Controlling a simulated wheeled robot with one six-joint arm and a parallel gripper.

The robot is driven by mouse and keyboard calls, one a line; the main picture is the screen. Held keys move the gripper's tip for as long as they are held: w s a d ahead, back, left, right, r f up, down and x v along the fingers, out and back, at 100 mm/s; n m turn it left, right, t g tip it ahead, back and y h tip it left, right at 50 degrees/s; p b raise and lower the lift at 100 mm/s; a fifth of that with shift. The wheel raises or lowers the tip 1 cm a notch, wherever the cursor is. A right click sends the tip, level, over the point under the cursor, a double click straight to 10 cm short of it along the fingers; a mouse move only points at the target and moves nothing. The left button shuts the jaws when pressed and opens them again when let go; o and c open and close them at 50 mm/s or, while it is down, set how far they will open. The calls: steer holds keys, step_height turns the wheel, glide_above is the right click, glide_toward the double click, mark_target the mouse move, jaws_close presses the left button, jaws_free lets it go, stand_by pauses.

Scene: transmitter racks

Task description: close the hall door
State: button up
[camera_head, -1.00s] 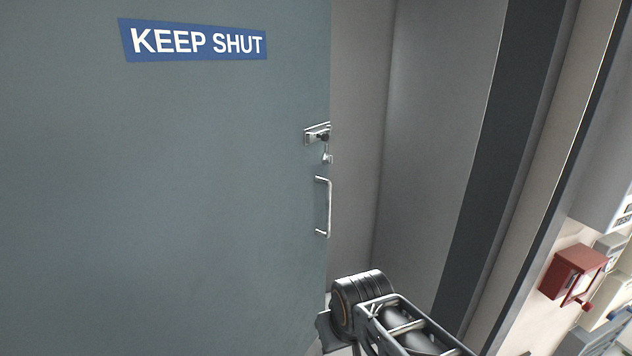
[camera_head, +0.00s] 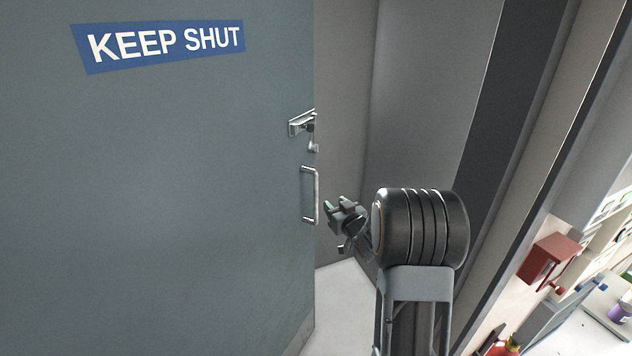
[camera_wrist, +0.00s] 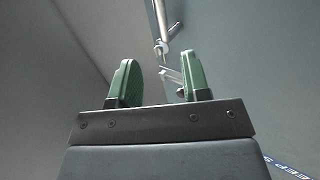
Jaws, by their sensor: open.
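The hall door (camera_head: 190,200) is a grey-green panel filling the left of the head view, standing ajar with a gap at its right edge. It carries a blue KEEP SHUT sign (camera_head: 160,42). Near its right edge are a metal lever latch (camera_head: 301,123) and, below it, a vertical pull handle (camera_head: 315,195). My gripper (camera_head: 341,203) is open and empty, just right of the pull handle and apart from it. In the wrist view the green fingers (camera_wrist: 158,82) stand apart, with the pull handle (camera_wrist: 161,22) and other door hardware beyond them.
A dark door frame post (camera_head: 500,160) stands to the right. Beyond it are a red wall box (camera_head: 548,260) and a white worktop (camera_head: 610,300) with a purple cup (camera_head: 620,309). Pale floor (camera_head: 345,300) shows in the gap beside the door.

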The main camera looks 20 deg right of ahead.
mark_target(317, 185)
steer(key=w+p, duration=0.1)
steer(key=w, duration=0.3)
steer(key=w+p, duration=0.2)
steer(key=w, duration=0.3)
steer(key=w+p, duration=0.1)
steer(key=w, duration=0.3)
steer(key=shift+w+a, duration=0.35)
jaws_close()
